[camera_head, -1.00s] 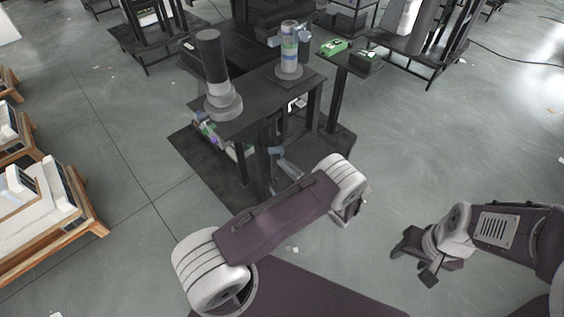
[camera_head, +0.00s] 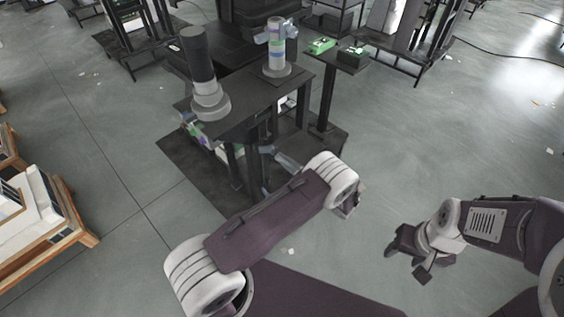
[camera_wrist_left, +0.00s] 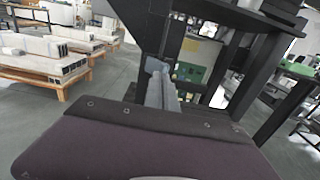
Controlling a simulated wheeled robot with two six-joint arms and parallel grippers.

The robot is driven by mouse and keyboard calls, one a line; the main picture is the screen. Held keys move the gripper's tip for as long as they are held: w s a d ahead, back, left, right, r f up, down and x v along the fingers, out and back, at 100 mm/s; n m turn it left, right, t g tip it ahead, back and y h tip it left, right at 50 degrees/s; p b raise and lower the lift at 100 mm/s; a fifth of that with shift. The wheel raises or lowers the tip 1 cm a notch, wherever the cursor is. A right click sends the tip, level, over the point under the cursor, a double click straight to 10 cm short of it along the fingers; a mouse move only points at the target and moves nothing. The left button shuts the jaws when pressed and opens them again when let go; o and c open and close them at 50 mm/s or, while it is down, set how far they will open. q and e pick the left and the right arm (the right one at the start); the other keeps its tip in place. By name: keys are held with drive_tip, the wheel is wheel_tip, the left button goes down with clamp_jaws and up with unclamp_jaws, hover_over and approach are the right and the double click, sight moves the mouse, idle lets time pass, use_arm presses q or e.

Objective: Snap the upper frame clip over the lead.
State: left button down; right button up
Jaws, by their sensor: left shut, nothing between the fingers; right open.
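I cannot make out the upper frame clip or the lead with certainty. A banded column (camera_head: 277,60) with pale blue parts at its upper end stands on the dark table (camera_head: 245,103). A dark lift column (camera_head: 198,62) with a light grey foot stands at the table's left. My left gripper (camera_head: 268,150) is shut and empty, low at the table's front side, partly hidden behind my arm. It shows as a grey-blue shape in the left wrist view (camera_wrist_left: 157,68), in front of green circuit boards (camera_wrist_left: 190,73). My right gripper (camera_head: 407,262) is open and empty over the floor, far from the table.
A small side table holds a green item (camera_head: 321,45) and a dark box with green (camera_head: 353,56). Table legs and a dark floor plate (camera_head: 185,165) surround my left gripper. A wooden-framed bench (camera_head: 50,235) stands at left. The floor at right is clear.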

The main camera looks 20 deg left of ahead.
use_arm(q)
drive_tip(key=shift+a, duration=0.1)
drive_tip(key=shift+x, duration=0.8)
drive_tip(key=shift+w+a, duration=0.15)
drive_tip(key=shift+v, duration=0.95)
drive_tip(key=b+v, duration=0.1)
drive_tip(key=v, duration=0.4)
